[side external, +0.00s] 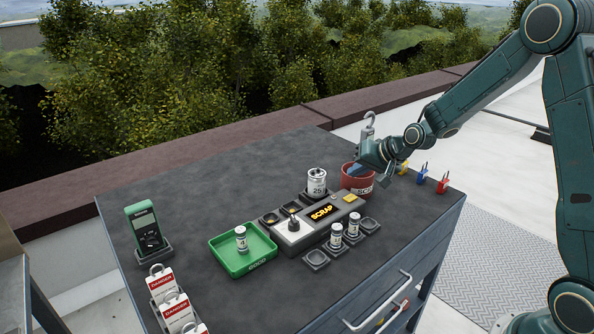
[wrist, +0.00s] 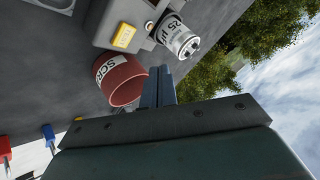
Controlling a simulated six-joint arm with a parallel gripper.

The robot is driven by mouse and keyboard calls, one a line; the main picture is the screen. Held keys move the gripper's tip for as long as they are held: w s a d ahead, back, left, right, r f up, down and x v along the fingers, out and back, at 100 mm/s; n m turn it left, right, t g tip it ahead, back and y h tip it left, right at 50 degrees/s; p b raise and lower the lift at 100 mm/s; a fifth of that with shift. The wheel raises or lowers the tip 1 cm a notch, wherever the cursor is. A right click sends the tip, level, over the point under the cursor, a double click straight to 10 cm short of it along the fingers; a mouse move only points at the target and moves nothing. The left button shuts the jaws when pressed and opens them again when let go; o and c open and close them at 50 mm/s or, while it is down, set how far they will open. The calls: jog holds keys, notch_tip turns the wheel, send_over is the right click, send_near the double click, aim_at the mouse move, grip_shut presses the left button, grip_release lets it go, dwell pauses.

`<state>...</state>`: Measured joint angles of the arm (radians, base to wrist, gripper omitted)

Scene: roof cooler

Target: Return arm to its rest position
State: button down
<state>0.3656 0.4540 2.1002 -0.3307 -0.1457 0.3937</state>
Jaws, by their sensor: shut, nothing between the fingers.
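My gripper (side external: 384,152) is beside and just above the red scrap bin (side external: 357,182) at the back right of the cabinet top. Its fingers are together with nothing between them. In the wrist view the shut fingers of my gripper (wrist: 158,88) point past the red bin (wrist: 121,82), which lies to their left. The inside of the bin is mostly hidden. A large white capacitor marked 25 (side external: 317,184) stands upright left of the bin, and it also shows in the wrist view (wrist: 176,37).
A grey tester with a SCRAP display (side external: 322,212) sits mid-table. Small capacitors (side external: 353,224) stand on pads in front. A green tray (side external: 225,262) holds one small can (side external: 241,239). A green meter (side external: 146,230) and danger tags (side external: 170,297) stand left.

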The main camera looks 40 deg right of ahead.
jog(key=s+a+r+n+g, duration=0.2)
jog(key=s+a+r+n, duration=0.45)
jog(key=s+r, duration=0.65)
jog(key=s+a+r, duration=0.1)
jog(key=s+a, duration=0.1)
jog(key=s, duration=0.8)
jog(key=s+a+r+n+g+h, duration=0.1)
jog(key=s+a, duration=0.1)
jog(key=s, duration=0.8)
jog(key=shift+g, duration=0.3)
